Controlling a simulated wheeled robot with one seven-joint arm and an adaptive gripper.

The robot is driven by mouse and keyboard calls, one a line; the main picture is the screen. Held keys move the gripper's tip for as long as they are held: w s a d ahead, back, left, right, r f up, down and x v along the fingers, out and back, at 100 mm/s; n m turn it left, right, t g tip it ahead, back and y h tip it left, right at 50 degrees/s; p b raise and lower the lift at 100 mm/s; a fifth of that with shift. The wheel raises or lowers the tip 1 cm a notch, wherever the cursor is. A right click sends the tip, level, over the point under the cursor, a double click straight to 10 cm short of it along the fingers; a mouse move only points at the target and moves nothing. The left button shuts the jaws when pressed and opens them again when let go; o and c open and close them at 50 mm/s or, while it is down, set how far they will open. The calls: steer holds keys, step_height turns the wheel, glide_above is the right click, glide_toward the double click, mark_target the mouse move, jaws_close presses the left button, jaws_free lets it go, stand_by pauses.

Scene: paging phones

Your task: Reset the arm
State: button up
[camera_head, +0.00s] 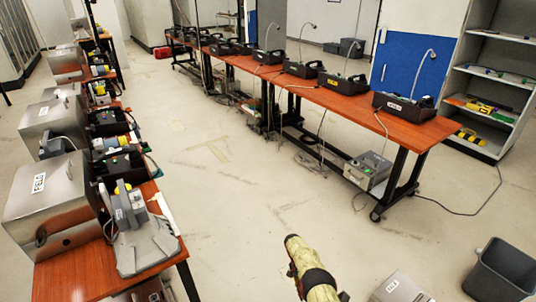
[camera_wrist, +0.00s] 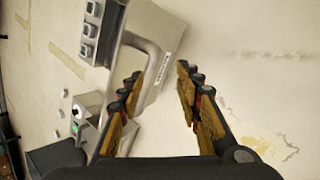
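In the wrist view, my gripper (camera_wrist: 157,85) shows two brown fingers with dark joints. They stand apart with a clear gap and nothing is clamped between them. A grey metal box with a bent handle (camera_wrist: 147,62) shows beyond the fingers, and the left finger overlaps it in the picture. I cannot tell whether they touch. In the head view, a yellowish part of my arm (camera_head: 314,270) rises at the bottom middle. My fingers are not clearly seen there.
A long red-brown table (camera_head: 330,98) with several black phone units stands at the right. Another table (camera_head: 75,275) with metal boxes stands at the left. A grey bin (camera_head: 500,270) and a metal box (camera_head: 400,288) are at the lower right. The middle floor is clear.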

steer(key=s+a+r+n+t+y+p, duration=0.1)
steer(key=s+r+n+t, duration=0.15)
steer(key=r, duration=1.85)
steer(key=s+a+r+n+t+y+p, duration=0.15)
steer(key=s+r+n, duration=0.25)
steer(key=r, duration=1.6)
steer(key=s+d+r+t+p, duration=0.1)
steer(key=s+r+t+p, duration=0.1)
steer(key=s+r, duration=1.3)
steer(key=s+d+r+t+p, duration=0.1)
steer(key=s+r+t, duration=0.4)
steer(key=s+r, duration=1)
step_height(320, 180, up, 6)
steer(key=shift+d+r+t+y+p, duration=0.25)
steer(key=shift+d+t+y+p, duration=0.1)
steer(key=shift+p, duration=0.45)
steer(key=shift+a, duration=0.15)
steer(key=shift+c, duration=0.6)
